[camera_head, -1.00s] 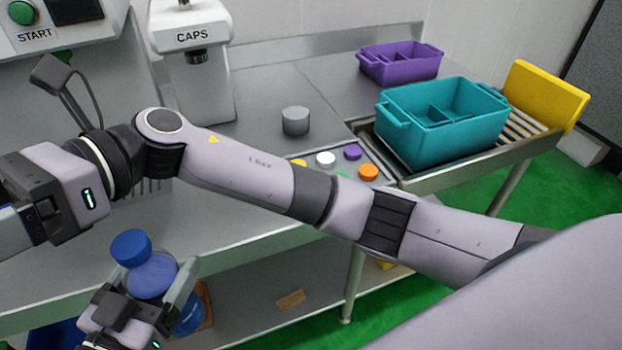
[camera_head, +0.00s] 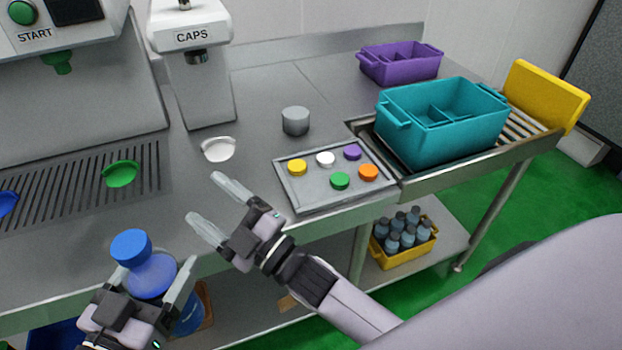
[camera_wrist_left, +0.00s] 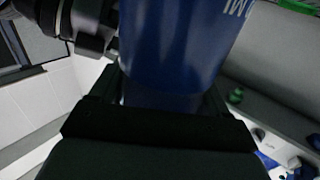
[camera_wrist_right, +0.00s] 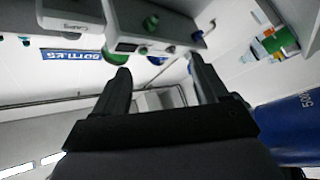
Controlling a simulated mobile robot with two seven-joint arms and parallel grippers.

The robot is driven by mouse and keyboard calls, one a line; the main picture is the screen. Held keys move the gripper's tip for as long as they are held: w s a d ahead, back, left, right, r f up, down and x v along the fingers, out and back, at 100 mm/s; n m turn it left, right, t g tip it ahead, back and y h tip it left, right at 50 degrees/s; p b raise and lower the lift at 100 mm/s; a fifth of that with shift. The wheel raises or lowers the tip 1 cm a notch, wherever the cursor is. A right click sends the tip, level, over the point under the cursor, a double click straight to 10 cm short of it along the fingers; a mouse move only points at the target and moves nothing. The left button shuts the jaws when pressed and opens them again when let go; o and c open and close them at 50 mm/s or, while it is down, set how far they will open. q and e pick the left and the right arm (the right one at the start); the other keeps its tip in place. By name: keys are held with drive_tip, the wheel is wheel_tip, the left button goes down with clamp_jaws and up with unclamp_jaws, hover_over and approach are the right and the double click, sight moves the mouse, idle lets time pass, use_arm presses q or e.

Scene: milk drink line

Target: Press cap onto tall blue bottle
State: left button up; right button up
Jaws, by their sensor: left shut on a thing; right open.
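My left gripper (camera_head: 150,275) is shut on the tall blue bottle (camera_head: 155,272), in front of the counter edge at the lower left of the head view. The bottle's blue side with white lettering fills the upper middle of the left wrist view (camera_wrist_left: 175,45). A blue cap (camera_head: 131,243) sits at the top of the bottle; whether it is fully seated cannot be told. My right gripper (camera_head: 206,199) is open and empty, up and right of the bottle, over the counter's front. Its two fingers show apart in the right wrist view (camera_wrist_right: 158,70).
A tray (camera_head: 315,199) of coloured caps lies right of my right gripper. A CAPS dispenser (camera_head: 200,95), grey cylinder (camera_head: 295,121) and white dish (camera_head: 217,150) stand behind. A green dish (camera_head: 121,173) is on the grate. A teal crate (camera_head: 440,140) stands far right.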

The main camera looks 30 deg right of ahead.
use_arm(q)
drive_tip(key=shift+r, duration=0.15)
use_arm(e)
drive_tip(key=s+d+f+m+g+h, duration=0.4)
drive_tip(key=s+d+f+m, duration=0.2)
drive_tip(key=f, duration=0.6)
drive_tip(key=s+d+f+m+g+h, duration=0.4)
drive_tip(key=s+d+f+m, duration=0.3)
drive_tip(key=s+d+f, duration=0.3)
wheel_tip(320, 180, down, 3)
drive_tip(key=shift+s+r+h, duration=0.1)
drive_tip(key=shift+s+h, duration=0.6)
use_arm(q)
drive_tip(key=shift+r, duration=0.1)
use_arm(e)
drive_tip(key=shift+d, duration=0.1)
